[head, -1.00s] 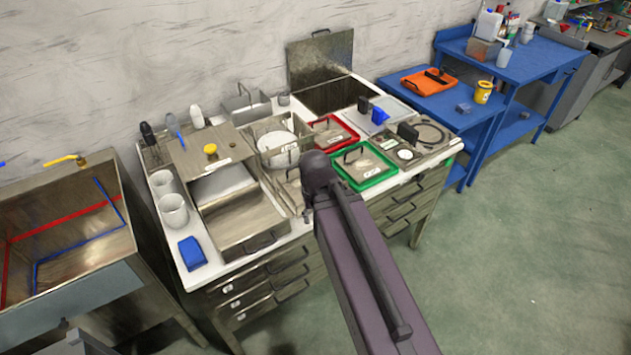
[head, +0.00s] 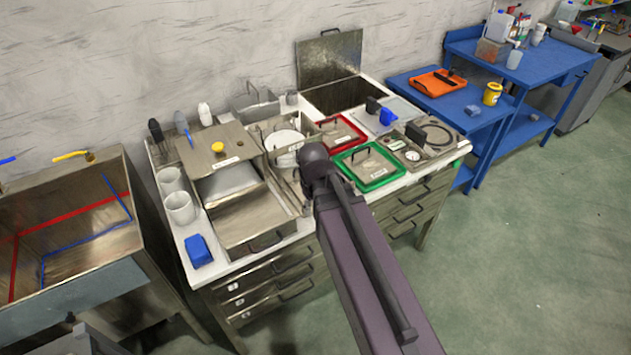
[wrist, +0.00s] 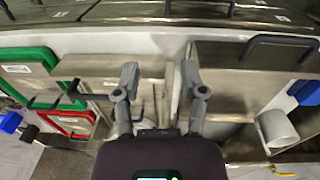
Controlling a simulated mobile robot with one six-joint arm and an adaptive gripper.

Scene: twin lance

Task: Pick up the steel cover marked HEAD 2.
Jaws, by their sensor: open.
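Several steel covers with dark handles lie on the bench, and I cannot read which is marked HEAD 2. One cover (head: 370,166) is in a green frame; another (head: 337,131) is in a red frame. A third plain steel cover (wrist: 113,68) with a black bar handle shows in the wrist view, beside the green frame (wrist: 40,56). In the head view my arm largely hides that area. My gripper (wrist: 160,82) is open and empty, its two fingers pointing down near this third cover's edge. The head view hides the fingers.
A steel box with a handle (wrist: 222,75) stands on the other side of the fingers. White cups (head: 181,208) and a blue block (head: 198,250) stand at the bench's left. A raised steel lid (head: 329,58) stands at the back. A sink (head: 75,225) is at left.

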